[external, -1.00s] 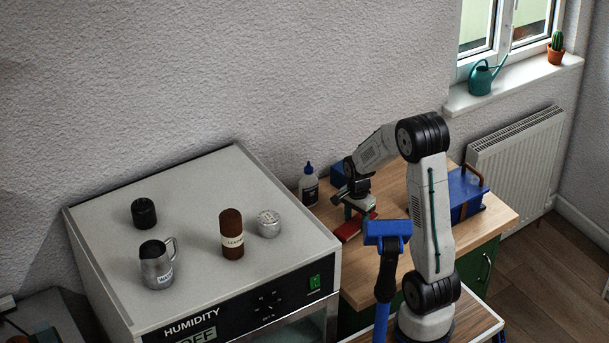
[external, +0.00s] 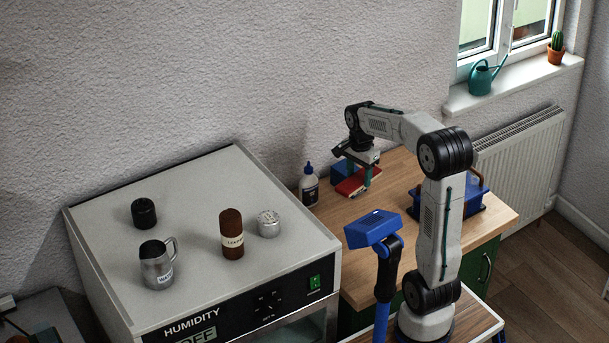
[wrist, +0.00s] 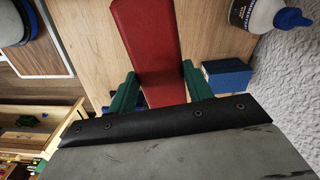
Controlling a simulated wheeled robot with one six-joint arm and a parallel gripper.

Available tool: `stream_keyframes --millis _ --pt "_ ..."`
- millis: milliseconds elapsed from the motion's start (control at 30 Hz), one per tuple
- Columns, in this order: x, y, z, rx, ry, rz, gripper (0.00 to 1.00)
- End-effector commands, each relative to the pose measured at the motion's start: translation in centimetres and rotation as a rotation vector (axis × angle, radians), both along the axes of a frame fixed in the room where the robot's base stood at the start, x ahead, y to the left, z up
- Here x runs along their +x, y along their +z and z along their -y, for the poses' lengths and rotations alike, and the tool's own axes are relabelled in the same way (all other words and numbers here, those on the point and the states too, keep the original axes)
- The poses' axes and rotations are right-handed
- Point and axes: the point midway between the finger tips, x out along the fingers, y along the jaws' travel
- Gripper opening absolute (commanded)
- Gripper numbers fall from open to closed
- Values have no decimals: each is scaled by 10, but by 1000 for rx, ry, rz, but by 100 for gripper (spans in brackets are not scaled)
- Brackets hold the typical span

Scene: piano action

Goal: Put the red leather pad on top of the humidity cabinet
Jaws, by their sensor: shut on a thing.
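The red leather pad (external: 350,186) is a long red strip above the wooden bench, between the fingers of my gripper (external: 359,180). In the wrist view the pad (wrist: 148,45) runs away from the green fingertips (wrist: 160,90), which are closed on its two sides. In the external view the gripper partly covers it, and I cannot tell how far it is off the bench. The humidity cabinet (external: 190,200) stands to the left of the gripper, with a light grey top.
On the cabinet top stand a black cylinder (external: 144,212), a metal mug (external: 157,268), a brown leather roll (external: 232,236) and a silver tin (external: 269,223). A white bottle (external: 309,186) and a blue block (external: 343,172) stand near the pad.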

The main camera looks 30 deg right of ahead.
Motion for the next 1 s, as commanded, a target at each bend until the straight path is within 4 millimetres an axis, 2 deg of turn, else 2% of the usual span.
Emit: stream_keyframes --millis 33,100,200,333,500,600,767,867,1000 --pt "2 30 0 -1 0 12 26" --pt "1 65 0 -2 0 11 26" --pt "1 105 0 -1 0 8 26" --pt "1 147 0 -1 0 5 26" --pt "1 186 0 0 0 3 26" --pt "1 204 -2 -1 0 2 26" --pt "11 201 -35 0 -25 0 26" --pt "17 201 -59 0 -46 0 26" --pt "24 201 -105 0 -83 -1 26"
